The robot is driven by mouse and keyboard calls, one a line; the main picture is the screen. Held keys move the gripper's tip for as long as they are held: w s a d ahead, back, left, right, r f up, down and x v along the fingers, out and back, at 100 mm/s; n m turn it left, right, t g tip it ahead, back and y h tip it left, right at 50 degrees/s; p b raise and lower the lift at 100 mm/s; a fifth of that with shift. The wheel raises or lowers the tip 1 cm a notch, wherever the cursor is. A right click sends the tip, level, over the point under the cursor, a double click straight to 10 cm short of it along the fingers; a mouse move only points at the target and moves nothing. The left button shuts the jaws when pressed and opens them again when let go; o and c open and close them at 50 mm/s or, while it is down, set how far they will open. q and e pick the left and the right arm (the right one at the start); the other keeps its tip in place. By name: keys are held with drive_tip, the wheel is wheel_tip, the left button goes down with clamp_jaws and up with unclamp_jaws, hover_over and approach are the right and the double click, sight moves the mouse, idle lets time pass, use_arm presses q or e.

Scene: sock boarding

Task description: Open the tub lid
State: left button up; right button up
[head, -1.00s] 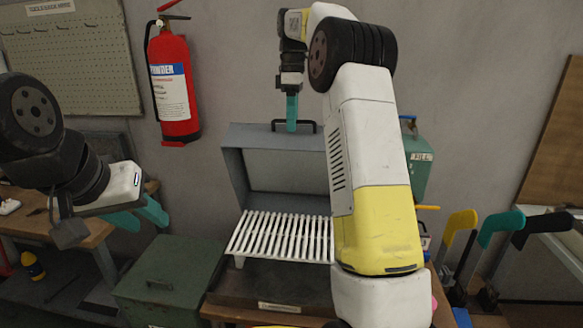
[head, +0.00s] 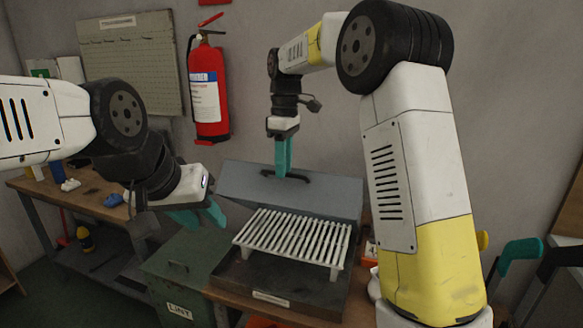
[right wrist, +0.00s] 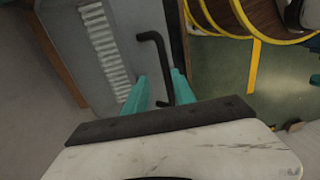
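The tub lid (head: 325,200) is a grey-blue panel raised and tilted behind a white slatted rack (head: 295,240). Its black bar handle (head: 285,176) also shows in the right wrist view (right wrist: 152,42). My right gripper (head: 284,165) hangs at the handle with its teal fingertips pointing down. In the right wrist view its fingers (right wrist: 160,85) are apart, on either side of the bar, with gaps visible; contact is hard to tell. My left gripper (head: 200,215) is left of the rack, with fingers spread and empty. My right arm hides what lies right of the lid.
A dark tray (head: 265,285) holds the rack on a wooden bench. A green lint bin (head: 180,270) stands at the left, below my left gripper. A red fire extinguisher (head: 207,90) hangs on the wall. A workbench (head: 75,195) stands further left.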

idle(0.4)
drive_tip(key=w+d+r, duration=0.1)
drive_tip(key=w+r, duration=0.3)
drive_tip(key=r, duration=0.3)
drive_tip(key=shift+d+r, duration=0.25)
drive_tip(key=shift+r, duration=0.1)
idle(0.5)
